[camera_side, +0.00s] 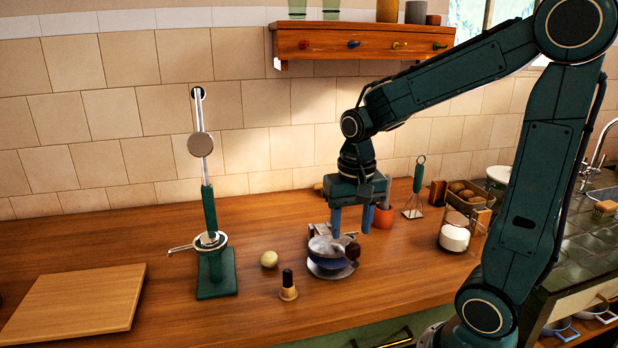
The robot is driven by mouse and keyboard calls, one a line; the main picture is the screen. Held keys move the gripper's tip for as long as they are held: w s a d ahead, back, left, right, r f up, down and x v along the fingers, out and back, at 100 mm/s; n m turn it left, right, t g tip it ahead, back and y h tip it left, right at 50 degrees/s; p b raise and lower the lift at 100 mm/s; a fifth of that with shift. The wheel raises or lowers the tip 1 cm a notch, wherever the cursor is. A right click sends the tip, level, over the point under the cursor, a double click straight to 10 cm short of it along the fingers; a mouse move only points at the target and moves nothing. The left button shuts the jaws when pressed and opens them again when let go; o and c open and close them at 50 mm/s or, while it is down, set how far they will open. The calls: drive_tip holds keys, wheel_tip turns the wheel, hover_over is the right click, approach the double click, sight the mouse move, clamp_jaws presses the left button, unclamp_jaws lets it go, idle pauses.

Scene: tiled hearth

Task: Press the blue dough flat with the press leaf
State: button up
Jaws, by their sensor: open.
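A small metal press stands on the wooden counter near the centre. Its upper press leaf (322,246) is a round grey plate with a dark round knob (352,251) at its right. Blue dough (328,262) shows as a band under the leaf, above the lower plate (325,274). The leaf hides most of the dough. My gripper (351,234) points down with its two blue fingers apart and nothing visible between them. It is over the back right of the press, above or behind the knob; whether a finger touches the leaf is unclear.
A green stand with a tall lever (215,265), a pale ball (269,259) and a black-handled stamp (288,286) are left of the press. A cutting board (75,305) lies far left. A terracotta pot (384,217), whisk-like tool (414,200) and white-filled jar (454,237) are right.

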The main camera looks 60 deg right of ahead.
sight(350, 242)
drive_tip(key=shift+f, duration=2.35)
drive_tip(key=shift+c, duration=0.2)
drive_tip(key=c, duration=0.8)
drive_tip(key=shift+w+d+r, duration=0.2)
drive_tip(key=shift+r, duration=0.3)
drive_tip(key=shift+w+d+r, duration=0.15)
drive_tip(key=shift+r, duration=0.3)
clamp_jaws()
drive_tip(key=shift+w+d+r, duration=0.25)
drive_tip(key=shift+r, duration=0.4)
drive_tip(key=shift+w+d+r, duration=0.2)
drive_tip(key=shift+r, duration=0.4)
drive_tip(key=shift+w+d+r, duration=5.2)
drive_tip(key=shift+w+d, duration=0.6)
drive_tip(key=w+d+f, duration=0.3)
drive_tip(key=w+d, duration=0.7)
